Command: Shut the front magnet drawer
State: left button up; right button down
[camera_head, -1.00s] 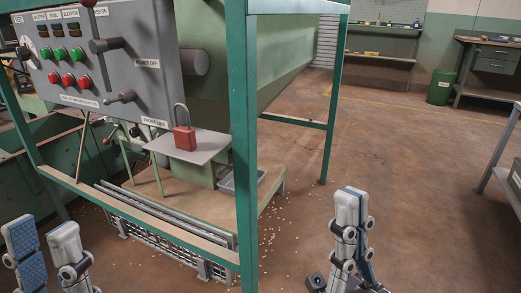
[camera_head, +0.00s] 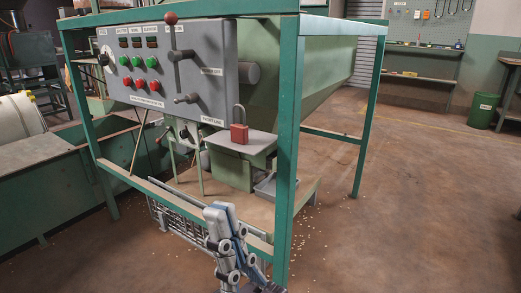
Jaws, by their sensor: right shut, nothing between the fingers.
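A grey barred tray, which looks like the front magnet drawer (camera_head: 182,224), sits low at the front of the green machine frame and sticks out below its front rail. My right gripper (camera_head: 224,213) is shut and empty. It points upward and covers the right part of the drawer from this view. I cannot tell whether it touches the drawer. My left gripper is out of view.
The green frame's front post (camera_head: 288,150) stands just right of my right gripper. The grey control panel (camera_head: 165,70) is above, and a red padlock (camera_head: 239,134) hangs by a small shelf. Nuts are scattered on the floor. Open floor (camera_head: 410,200) lies to the right.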

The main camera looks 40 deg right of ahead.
aim_at(271, 158)
jog(key=l+u, duration=0.5)
jog(key=l, duration=1.45)
jog(key=i+l, duration=0.1)
jog(key=l, duration=0.25)
jog(key=i+l, duration=0.1)
jog(key=l, duration=0.2)
jog(key=i+l, duration=0.1)
jog(key=l, duration=0.25)
jog(key=i, duration=0.1)
